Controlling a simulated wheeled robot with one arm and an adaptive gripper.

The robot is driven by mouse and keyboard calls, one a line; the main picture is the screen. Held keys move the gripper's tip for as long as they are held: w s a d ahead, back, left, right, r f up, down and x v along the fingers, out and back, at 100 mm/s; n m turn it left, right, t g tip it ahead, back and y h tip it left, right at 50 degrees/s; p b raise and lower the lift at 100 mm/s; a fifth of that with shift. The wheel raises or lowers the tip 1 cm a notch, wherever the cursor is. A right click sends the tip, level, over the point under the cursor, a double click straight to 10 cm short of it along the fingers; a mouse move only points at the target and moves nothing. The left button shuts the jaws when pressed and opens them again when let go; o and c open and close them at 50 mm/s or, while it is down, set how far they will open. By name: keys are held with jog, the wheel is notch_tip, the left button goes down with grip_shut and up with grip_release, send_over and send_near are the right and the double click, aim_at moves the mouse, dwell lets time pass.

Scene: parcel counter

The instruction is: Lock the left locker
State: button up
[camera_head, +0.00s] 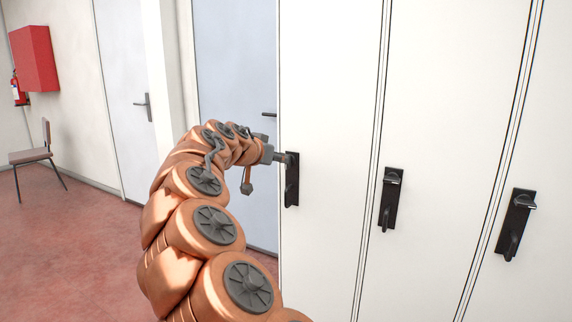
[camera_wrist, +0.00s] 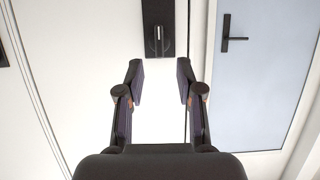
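The left locker (camera_head: 333,90) is a tall white door, and it looks closed. Its black lock plate (camera_head: 292,190) is partly hidden behind my gripper (camera_head: 281,157) in the head view. In the wrist view the plate (camera_wrist: 171,12) shows at the top, with a dark knob or lever and a light strip on it. My gripper (camera_wrist: 160,75) is open there, its two fingers apart with nothing between them. The plate lies just beyond the fingertips, in line with the gap.
Two more white lockers with black handle plates stand to the right, the middle one (camera_head: 390,199) and the right one (camera_head: 516,225). A pale blue door (camera_head: 235,75) adjoins on the left. A chair (camera_head: 32,156) and a red wall box (camera_head: 34,58) are far left. Red floor (camera_head: 75,240) is clear there.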

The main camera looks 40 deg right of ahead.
jog(key=shift+x, duration=3.15)
jog(key=shift+s, duration=0.1)
grip_shut()
